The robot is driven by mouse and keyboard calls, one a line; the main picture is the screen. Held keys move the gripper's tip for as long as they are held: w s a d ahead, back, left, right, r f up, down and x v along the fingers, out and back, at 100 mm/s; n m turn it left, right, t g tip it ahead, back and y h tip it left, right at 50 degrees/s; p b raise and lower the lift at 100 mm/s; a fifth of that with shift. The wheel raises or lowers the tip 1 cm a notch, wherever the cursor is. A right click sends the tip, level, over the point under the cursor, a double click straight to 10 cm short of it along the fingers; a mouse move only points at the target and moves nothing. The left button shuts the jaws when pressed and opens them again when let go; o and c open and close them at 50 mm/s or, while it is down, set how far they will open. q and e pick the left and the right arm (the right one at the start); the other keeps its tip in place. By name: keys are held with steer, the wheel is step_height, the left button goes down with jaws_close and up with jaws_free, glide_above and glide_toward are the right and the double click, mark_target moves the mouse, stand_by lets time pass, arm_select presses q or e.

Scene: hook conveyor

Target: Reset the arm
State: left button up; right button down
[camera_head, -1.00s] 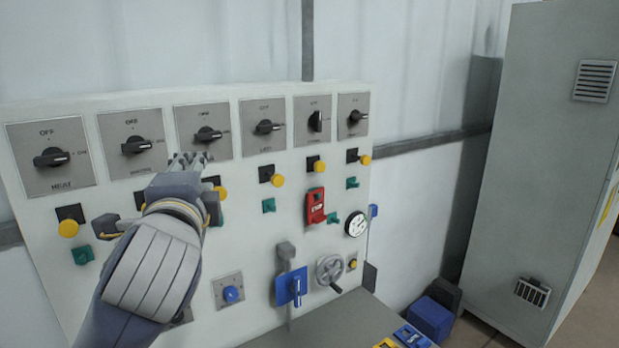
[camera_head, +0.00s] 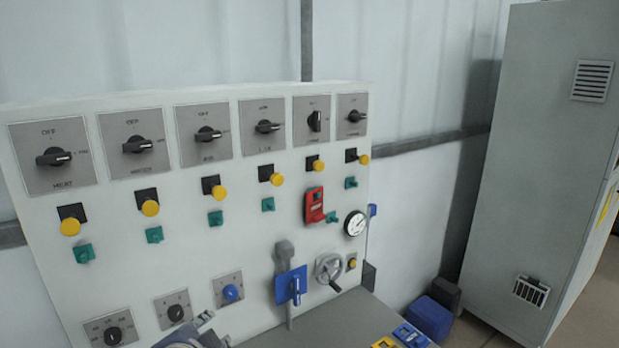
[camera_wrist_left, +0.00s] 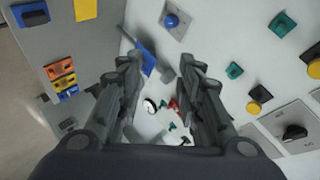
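My left gripper (camera_head: 200,330) shows only in part at the bottom edge of the head view, low in front of the control panel (camera_head: 250,200). In the left wrist view my left gripper (camera_wrist_left: 160,75) has its two fingers spread apart, with nothing held between them. The panel, seen between the fingers, is some way off. My right gripper is in neither view.
The panel carries a row of black rotary switches (camera_head: 208,134), yellow buttons (camera_head: 150,208), green knobs (camera_head: 155,235), a red switch (camera_head: 315,205), a gauge (camera_head: 355,224) and a blue lever (camera_head: 293,286). A grey cabinet (camera_head: 530,170) stands at the right.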

arm_select(q)
steer(key=s+a+f+n+g+h, duration=0.1)
steer(key=s+f+n+g, duration=0.3)
steer(key=s+f, duration=0.85)
steer(key=s+a+f+n+g, duration=0.2)
steer(key=s+f+n+g, duration=0.25)
steer(key=s+f, duration=0.8)
step_height(320, 180, down, 30)
steer(key=s+b, duration=0.1)
steer(key=b, duration=0.6)
steer(key=s+a+f+g+b, duration=0.1)
steer(key=s+f+b, duration=0.2)
steer(key=s+f, duration=0.6)
steer(key=s+a+f+b, duration=0.1)
steer(key=s+f+b, duration=0.3)
steer(key=s+f, duration=0.5)
step_height(320, 180, down, 8)
steer(key=shift+a+r+g+b, duration=0.25)
steer(key=shift+g+b, duration=0.05)
steer(key=shift+g, duration=0.05)
